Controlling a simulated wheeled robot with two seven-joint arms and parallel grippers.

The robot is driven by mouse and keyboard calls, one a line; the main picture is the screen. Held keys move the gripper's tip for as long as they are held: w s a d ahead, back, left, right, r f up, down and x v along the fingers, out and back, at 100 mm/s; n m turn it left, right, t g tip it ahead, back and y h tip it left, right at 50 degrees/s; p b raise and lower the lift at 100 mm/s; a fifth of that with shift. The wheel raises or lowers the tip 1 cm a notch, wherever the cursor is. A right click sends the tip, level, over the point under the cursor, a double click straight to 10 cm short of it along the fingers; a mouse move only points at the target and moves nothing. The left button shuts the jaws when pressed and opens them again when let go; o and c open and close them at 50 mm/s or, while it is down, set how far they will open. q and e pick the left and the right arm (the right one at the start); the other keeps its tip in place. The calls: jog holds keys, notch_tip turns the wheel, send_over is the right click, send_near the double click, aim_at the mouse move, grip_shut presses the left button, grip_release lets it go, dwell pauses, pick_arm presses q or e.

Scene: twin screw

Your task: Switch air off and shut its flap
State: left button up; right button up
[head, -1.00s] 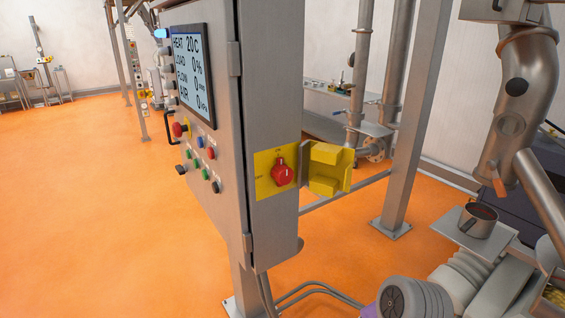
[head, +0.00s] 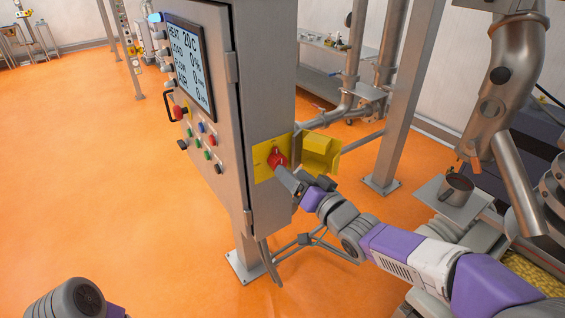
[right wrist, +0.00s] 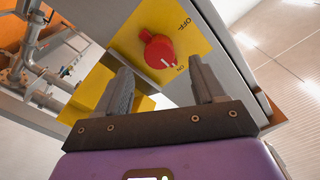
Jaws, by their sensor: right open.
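A red rotary knob (head: 277,158) sits on a yellow plate (head: 262,163) on the side of the grey control cabinet. In the right wrist view the knob (right wrist: 159,51) has its white mark toward the "ON" label. A yellow flap (head: 321,150) stands swung open to the right of the plate; it shows partly behind a finger in the right wrist view (right wrist: 93,88). My right gripper (head: 286,176) is close in front of the knob. Its fingers (right wrist: 160,80) are open, with the knob between and beyond them, seemingly not touching. My left gripper is out of view.
The cabinet front carries a screen (head: 190,65) reading AIR 0 and several buttons. A steel post (head: 405,100) stands right of the flap. A metal cup (head: 456,190) sits on a small shelf farther right. Orange floor is clear at left.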

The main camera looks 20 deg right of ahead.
aim_at(278, 161)
jog(key=shift+x, duration=2.7)
jog(key=shift+c, duration=0.3)
jog(key=c, duration=1)
jog(key=shift+f, duration=0.1)
jog(key=shift+n+b, duration=5.85)
jog(key=shift+n, duration=3.15)
